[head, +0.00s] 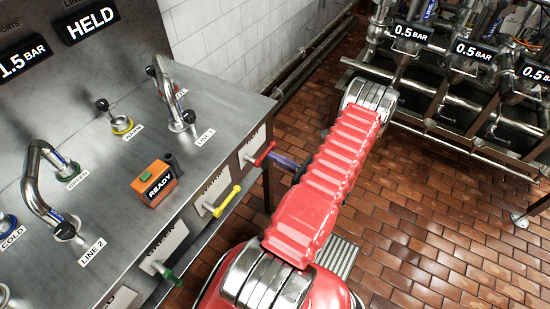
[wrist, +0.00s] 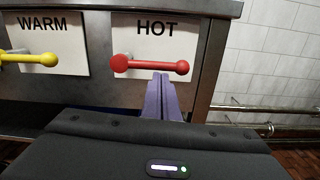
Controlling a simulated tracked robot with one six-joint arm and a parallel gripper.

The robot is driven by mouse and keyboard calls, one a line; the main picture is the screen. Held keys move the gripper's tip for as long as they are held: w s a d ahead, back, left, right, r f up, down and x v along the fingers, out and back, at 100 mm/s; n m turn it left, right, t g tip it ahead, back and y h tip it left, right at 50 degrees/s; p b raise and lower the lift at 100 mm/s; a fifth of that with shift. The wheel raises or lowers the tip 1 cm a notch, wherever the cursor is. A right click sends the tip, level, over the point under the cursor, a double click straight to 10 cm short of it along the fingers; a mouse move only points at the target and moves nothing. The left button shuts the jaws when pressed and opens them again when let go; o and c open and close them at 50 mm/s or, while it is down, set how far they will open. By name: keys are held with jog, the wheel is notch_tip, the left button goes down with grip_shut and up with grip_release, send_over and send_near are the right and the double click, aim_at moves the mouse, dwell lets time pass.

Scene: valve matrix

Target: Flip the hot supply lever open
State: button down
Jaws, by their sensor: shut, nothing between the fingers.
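The hot supply lever is a red bar (wrist: 150,66) with a ball at each end. It lies nearly level in front of a white plate marked HOT. In the head view the red lever (head: 264,154) shows at the right end of the cabinet front. My gripper (wrist: 161,76) has its purple fingers shut and empty, with the tips at the lever's lower edge, right of its middle. I cannot tell whether they touch it. In the head view my gripper (head: 275,157) reaches the lever from the right, partly hidden by my red arm.
The yellow WARM lever (head: 226,201) and the green lever (head: 167,273) are on the same cabinet front. An orange box marked READY (head: 157,183) sits on the steel top (head: 120,170) among pipes. Pipework with 0.5 BAR displays (head: 411,31) stands across the tiled floor.

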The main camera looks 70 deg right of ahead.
dwell(0.5)
jog(key=shift+f, duration=0.1)
jog(key=s+a+f, duration=0.1)
jog(key=s+f, duration=0.3)
jog(key=s, duration=0.7)
jog(key=shift+a+f, duration=0.15)
jog(key=shift+a, duration=0.05)
jog(key=shift+w, duration=0.1)
dwell(0.7)
